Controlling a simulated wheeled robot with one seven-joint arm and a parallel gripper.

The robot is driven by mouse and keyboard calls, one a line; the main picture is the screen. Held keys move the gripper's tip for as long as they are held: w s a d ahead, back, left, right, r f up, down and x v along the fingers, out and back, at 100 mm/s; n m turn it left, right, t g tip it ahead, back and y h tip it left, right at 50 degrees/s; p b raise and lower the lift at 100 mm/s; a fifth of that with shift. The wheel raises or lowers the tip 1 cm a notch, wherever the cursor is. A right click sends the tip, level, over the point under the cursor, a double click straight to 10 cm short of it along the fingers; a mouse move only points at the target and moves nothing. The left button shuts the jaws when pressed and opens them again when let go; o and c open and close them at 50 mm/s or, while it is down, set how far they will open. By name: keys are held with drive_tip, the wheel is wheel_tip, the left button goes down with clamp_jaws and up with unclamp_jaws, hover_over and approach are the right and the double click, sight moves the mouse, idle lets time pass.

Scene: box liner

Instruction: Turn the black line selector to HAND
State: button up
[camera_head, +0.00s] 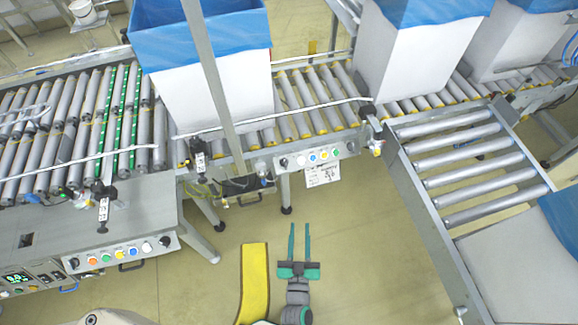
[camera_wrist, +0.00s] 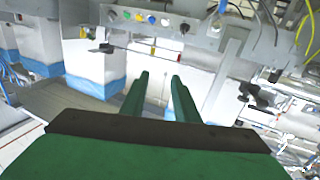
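My gripper (camera_head: 299,227) is open and empty, its two green fingers apart. It is over the floor, below and apart from the middle control panel (camera_head: 316,158). That panel has a black knob (camera_head: 283,162) at its left end and a dark knob (camera_head: 350,147) at its right, with coloured buttons between. In the wrist view the panel is upside down at the top, with a black knob (camera_wrist: 184,28) beyond the fingers (camera_wrist: 160,75). The left panel (camera_head: 120,252) also has black knobs at its left (camera_head: 73,262) and right (camera_head: 164,241) ends. The knobs' markings and settings are too small to read.
A white label sheet (camera_head: 322,175) hangs under the middle panel. Roller conveyors (camera_head: 470,160) carry white boxes with blue liners (camera_head: 210,100). A yellow curved piece (camera_head: 254,285) is left of my gripper. The floor (camera_head: 370,235) between gripper and panel looks clear.

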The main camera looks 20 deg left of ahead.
sight(285, 161)
drive_tip(key=w+a+f+n+y, duration=0.1)
drive_tip(key=w+a, duration=0.3)
drive_tip(key=w, duration=0.5)
drive_tip(key=w+a+f+n+g+y, duration=0.1)
drive_tip(key=w+a+f+y, duration=0.1)
drive_tip(key=w+a, duration=0.3)
drive_tip(key=w+a+f+n+g+y, duration=0.1)
drive_tip(key=w+a, duration=0.4)
drive_tip(key=w, duration=0.7)
drive_tip(key=shift+w+a+f+y, duration=0.1)
drive_tip(key=shift+w+f+y, duration=0.15)
drive_tip(key=shift+f, duration=0.35)
drive_tip(key=shift+w+f+y, duration=0.15)
drive_tip(key=shift+f+y, duration=0.1)
drive_tip(key=shift+f, duration=0.35)
clamp_jaws()
